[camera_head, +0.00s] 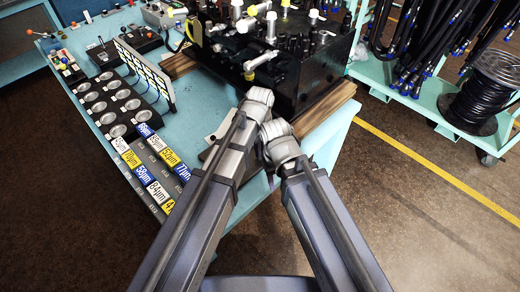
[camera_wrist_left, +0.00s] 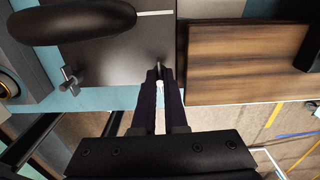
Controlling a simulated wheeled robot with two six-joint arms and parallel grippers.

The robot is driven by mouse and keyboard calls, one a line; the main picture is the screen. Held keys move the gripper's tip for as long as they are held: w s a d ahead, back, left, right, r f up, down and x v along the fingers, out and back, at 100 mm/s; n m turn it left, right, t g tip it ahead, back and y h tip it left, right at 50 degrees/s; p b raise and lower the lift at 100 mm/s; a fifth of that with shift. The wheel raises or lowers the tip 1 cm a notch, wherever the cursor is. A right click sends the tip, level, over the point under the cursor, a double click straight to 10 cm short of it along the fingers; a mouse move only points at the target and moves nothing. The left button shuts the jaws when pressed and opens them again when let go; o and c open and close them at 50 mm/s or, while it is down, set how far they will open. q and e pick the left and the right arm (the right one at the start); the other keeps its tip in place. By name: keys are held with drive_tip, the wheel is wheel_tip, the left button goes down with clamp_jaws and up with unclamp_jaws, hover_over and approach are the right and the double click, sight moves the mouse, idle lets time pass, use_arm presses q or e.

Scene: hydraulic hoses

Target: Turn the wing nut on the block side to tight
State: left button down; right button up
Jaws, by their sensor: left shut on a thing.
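My left gripper (camera_wrist_left: 160,76) reaches in from the bottom of the left wrist view. Its dark fingers are shut on a thin upright metal wing, which I take to be the block-side wing nut (camera_wrist_left: 158,66). Most of that nut is hidden between the fingertips. A second grey wing nut (camera_wrist_left: 70,78) stands free to the left, at the edge of the same dark plate (camera_wrist_left: 115,60). In the head view my arms cover the work spot, and the nuts cannot be made out. My right gripper does not show.
A wooden block (camera_wrist_left: 245,55) lies close to the right of my fingers. A rounded black part (camera_wrist_left: 70,22) hangs over the plate. On the teal bench (camera_head: 190,100) are a black valve block (camera_head: 300,75), gauge cups (camera_head: 117,130) and micron labels (camera_head: 160,192). A hose cart (camera_head: 440,95) stands right.

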use_arm(q)
drive_tip(key=shift+m, duration=0.3)
idle(0.4)
drive_tip(key=c, duration=1.2)
unclamp_jaws()
drive_tip(key=shift+c, duration=0.2)
wheel_tip(320, 180, up, 8)
drive_tip(key=p, duration=0.8)
drive_tip(key=shift+f, duration=0.15)
